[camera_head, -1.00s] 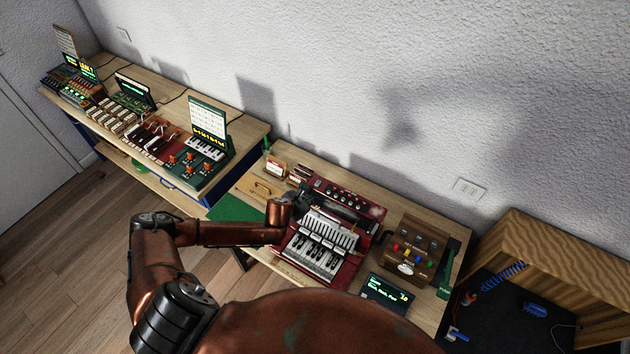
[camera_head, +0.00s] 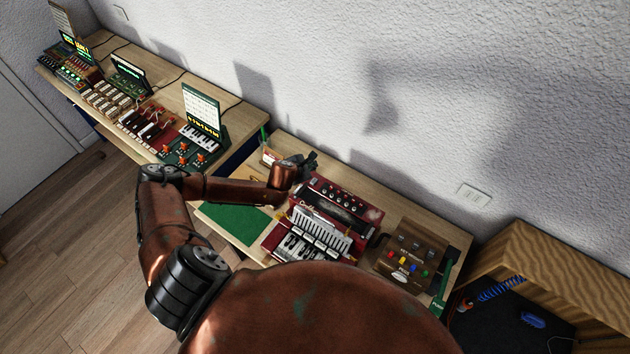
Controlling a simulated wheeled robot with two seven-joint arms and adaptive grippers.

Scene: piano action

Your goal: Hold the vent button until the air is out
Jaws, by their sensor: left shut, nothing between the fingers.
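A red accordion (camera_head: 318,221) lies on the nearer wooden bench, with its white keys low and a row of round buttons along its upper edge. I cannot pick out the vent button at this size. My left arm reaches in from the left, and my left gripper (camera_head: 308,160) is at the accordion's upper left corner, raised and apart from the keys. It is shut and empty. My own copper-coloured body hides the front of the bench and part of the keyboard. My right gripper is out of view.
A brown box with coloured knobs (camera_head: 411,255) stands right of the accordion. A green mat (camera_head: 236,222) lies left of it. Another bench with small keyboards and displays (camera_head: 203,112) runs to the upper left. An open wooden cabinet (camera_head: 560,262) is at right.

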